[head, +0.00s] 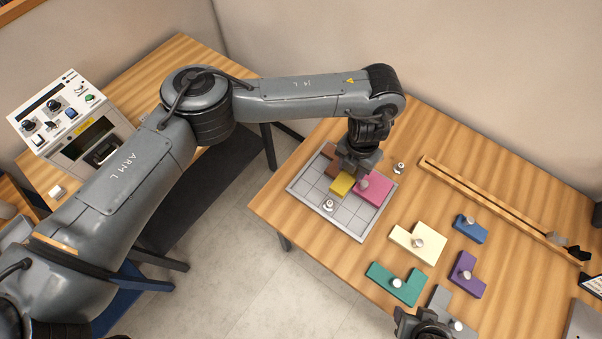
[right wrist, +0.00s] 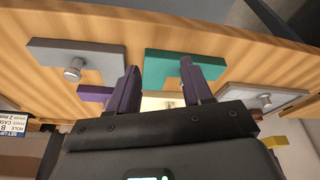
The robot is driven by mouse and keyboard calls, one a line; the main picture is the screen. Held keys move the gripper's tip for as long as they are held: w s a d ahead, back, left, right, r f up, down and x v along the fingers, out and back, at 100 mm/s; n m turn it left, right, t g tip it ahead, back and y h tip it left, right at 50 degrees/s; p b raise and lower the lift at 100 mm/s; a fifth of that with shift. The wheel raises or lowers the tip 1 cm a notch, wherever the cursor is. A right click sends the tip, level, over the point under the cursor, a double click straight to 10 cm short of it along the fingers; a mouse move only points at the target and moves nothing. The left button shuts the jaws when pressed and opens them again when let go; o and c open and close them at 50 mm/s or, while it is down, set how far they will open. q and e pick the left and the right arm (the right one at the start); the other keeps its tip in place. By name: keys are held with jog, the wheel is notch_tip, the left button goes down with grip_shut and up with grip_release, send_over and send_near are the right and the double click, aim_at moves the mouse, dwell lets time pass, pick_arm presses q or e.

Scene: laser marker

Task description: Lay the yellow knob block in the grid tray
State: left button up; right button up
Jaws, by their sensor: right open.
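The yellow block (head: 342,184) is at the grid tray (head: 350,222), between the brown block (head: 331,166) and the pink block (head: 374,189). My left gripper (head: 357,174) is right over the yellow block and hides its knob; I cannot tell whether it grips it or whether the block rests flat. The tray's front squares are bare, with a small silver knob-like piece (head: 328,205) at its left side. My right gripper (head: 424,326) is open and empty at the bottom of the head view; its spread fingers show in the right wrist view (right wrist: 157,72).
Loose knob blocks lie right of the tray: cream (head: 428,248), teal (head: 407,287), blue (head: 468,232), purple (head: 466,284) and grey (head: 441,299). A long wooden rail (head: 490,201) crosses the table's back. A small silver piece (head: 399,168) stands behind the tray.

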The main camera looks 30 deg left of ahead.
pick_arm(q)
jog(key=a+f, duration=0.2)
jog(key=a, duration=0.1)
jog(key=a+f, duration=0.2)
jog(key=a, duration=0.2)
jog(key=a+f, duration=0.2)
jog(key=a, duration=0.2)
jog(key=shift+f+b, duration=0.25)
jog(key=shift+b, duration=0.15)
pick_arm(e)
jog(key=shift+a+f, duration=0.1)
jog(key=shift+f, duration=0.3)
pick_arm(q)
jog(key=shift+f+b, duration=0.65)
jog(key=shift+f, duration=1.35)
pick_arm(e)
jog(key=shift+f, duration=0.7)
jog(key=shift+w, duration=0.1)
pick_arm(q)
jog(key=shift+f, duration=0.2)
pick_arm(e)
jog(key=shift+f, duration=0.15)
pick_arm(q)
jog(key=o, duration=1.1)
jog(key=shift+r, duration=0.15)
